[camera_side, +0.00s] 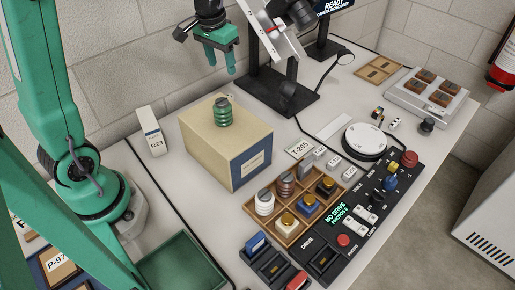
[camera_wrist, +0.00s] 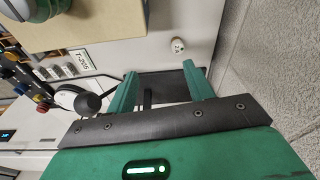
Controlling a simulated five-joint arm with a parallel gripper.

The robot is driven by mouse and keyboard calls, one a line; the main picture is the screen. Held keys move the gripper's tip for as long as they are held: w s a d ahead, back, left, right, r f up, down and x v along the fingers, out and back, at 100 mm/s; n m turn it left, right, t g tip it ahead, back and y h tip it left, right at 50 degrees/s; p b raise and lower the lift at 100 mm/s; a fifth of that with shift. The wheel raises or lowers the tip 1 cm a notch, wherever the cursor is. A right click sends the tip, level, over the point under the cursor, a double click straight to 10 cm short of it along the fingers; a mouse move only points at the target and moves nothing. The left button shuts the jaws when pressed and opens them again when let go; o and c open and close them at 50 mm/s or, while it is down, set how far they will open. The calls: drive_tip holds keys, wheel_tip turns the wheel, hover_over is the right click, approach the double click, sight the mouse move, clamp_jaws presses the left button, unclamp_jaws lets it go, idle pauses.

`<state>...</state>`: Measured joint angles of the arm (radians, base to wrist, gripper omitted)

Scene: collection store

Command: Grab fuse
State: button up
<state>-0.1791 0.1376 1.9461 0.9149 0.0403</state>
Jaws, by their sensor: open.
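A green ribbed piece (camera_side: 222,111) with a dark top, perhaps the fuse, stands upright on a cream and tan box (camera_side: 212,160). Similar ribbed pieces, one white (camera_side: 264,203) and one brown (camera_side: 286,184), stand in a wooden compartment tray (camera_side: 290,238); I cannot tell which piece is meant. My gripper (camera_side: 220,68) is open and empty, above and behind the box. In the wrist view my gripper's fingers (camera_wrist: 160,78) are apart with nothing between them. The box (camera_wrist: 100,22) and part of the green piece (camera_wrist: 45,9) show there at upper left.
A black stand (camera_side: 270,92) is behind the box. A control panel (camera_side: 357,222) with buttons lies right of the tray, near a round white plate (camera_side: 365,139). A green tray (camera_side: 180,264) is in front.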

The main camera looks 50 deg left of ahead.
drive_tip(key=g, duration=0.2)
hover_over(230, 96)
drive_tip(key=shift+n, duration=0.3)
wheel_tip(230, 96, down, 9)
drive_tip(key=shift+f, duration=0.1)
drive_tip(key=shift+s+f, duration=0.1)
drive_tip(key=shift+f, duration=3.8)
drive_tip(key=c, duration=1.1)
drive_tip(key=shift+o, duration=0.2)
drive_tip(key=shift+r, duration=0.15)
drive_tip(key=shift+r, duration=0.55)
drive_tip(key=r, duration=0.3)
drive_tip(key=shift+d+r, duration=0.1)
drive_tip(key=shift+d, duration=0.2)
drive_tip(key=s+d+r, duration=0.3)
drive_tip(key=d+r, duration=0.3)
drive_tip(key=d, duration=0.4)
drive_tip(key=shift+s+d+r, duration=0.15)
drive_tip(key=shift+d+r, duration=0.1)
drive_tip(key=shift+d, duration=0.05)
